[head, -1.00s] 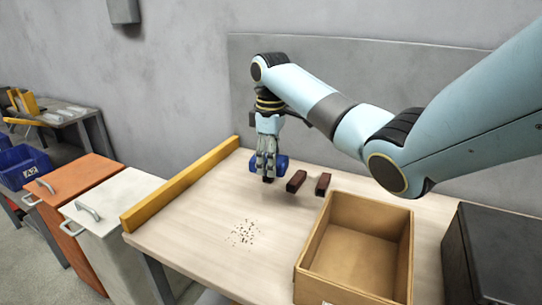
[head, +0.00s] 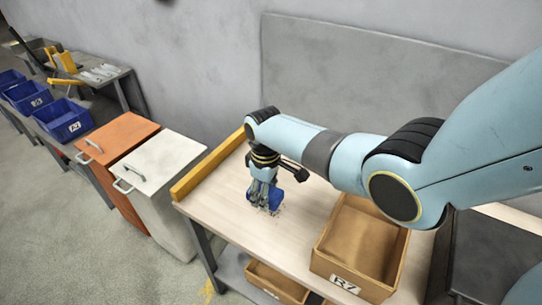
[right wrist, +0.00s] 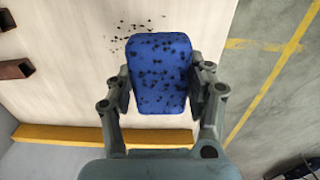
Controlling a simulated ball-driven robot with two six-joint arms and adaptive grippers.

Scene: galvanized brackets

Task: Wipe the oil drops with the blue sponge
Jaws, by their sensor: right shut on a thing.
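My right gripper (head: 264,192) is shut on the blue sponge (head: 277,199), low over the pale wooden table. In the right wrist view the sponge (right wrist: 160,75) sits between the two fingers (right wrist: 161,92), and its face carries many dark specks. Small dark oil drops (right wrist: 135,27) lie on the table just beyond the sponge's far edge in that view. In the head view the gripper and sponge hide most of the drops. I cannot tell whether the sponge touches the table. My left gripper is not in view.
A tan box (head: 327,243) stands on the table to the right. A yellow rail (head: 205,165) edges the table's left side. Two dark brown bars (right wrist: 17,69) lie on the table. White (head: 160,160) and orange (head: 117,137) cabinets stand to the left.

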